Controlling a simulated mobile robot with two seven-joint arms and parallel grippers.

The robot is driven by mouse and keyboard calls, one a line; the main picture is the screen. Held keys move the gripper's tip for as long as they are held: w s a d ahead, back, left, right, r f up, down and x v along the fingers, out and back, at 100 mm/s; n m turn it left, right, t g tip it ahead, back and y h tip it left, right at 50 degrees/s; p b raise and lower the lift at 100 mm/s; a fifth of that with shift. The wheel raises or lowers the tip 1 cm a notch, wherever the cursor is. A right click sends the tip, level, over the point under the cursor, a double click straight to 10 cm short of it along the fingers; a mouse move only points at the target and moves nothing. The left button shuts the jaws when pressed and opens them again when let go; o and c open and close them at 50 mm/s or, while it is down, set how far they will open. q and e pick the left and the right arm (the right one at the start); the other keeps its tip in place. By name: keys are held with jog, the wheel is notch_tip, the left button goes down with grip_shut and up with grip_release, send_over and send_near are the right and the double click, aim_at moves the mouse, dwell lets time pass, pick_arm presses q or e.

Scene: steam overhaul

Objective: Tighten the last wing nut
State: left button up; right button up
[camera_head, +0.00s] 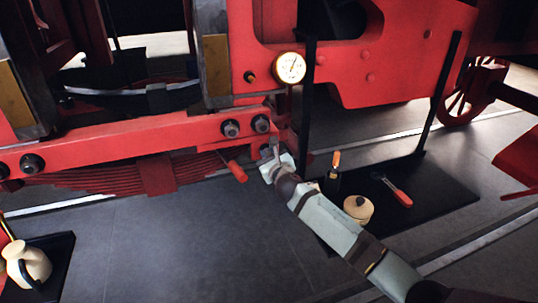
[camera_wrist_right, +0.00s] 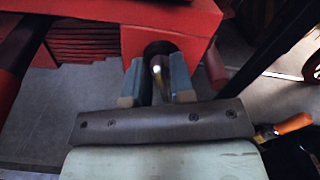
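My right gripper (camera_head: 276,155) reaches the end of the red beam (camera_head: 120,145), just below and right of two dark bolt nuts. In the right wrist view its two grey fingers (camera_wrist_right: 158,92) stand apart on either side of a small metallic piece (camera_wrist_right: 157,72), in front of a dark round part on the red beam's end. This piece may be the wing nut; its wings cannot be made out. I cannot tell whether the fingers press on it. My left gripper is not in view.
A pressure gauge (camera_head: 290,68) sits above the gripper. A red handle (camera_head: 237,172) sticks out below left. A cream jug (camera_head: 32,264) stands far left.

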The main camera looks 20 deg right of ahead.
grip_shut()
jog(key=m, duration=0.4)
jog(key=shift+d+m, duration=0.2)
jog(key=shift+m, duration=0.2)
jog(key=m, duration=0.6)
jog(key=shift+d+f, duration=0.15)
jog(key=shift+d, duration=0.1)
jog(key=m, duration=0.2)
jog(key=m+b, duration=0.1)
jog(key=m, duration=0.2)
jog(key=shift+d+f, duration=0.15)
jog(key=m, duration=0.4)
jog(key=shift+f+m, duration=0.15)
jog(key=shift+m, duration=0.25)
jog(key=shift+d, duration=0.1)
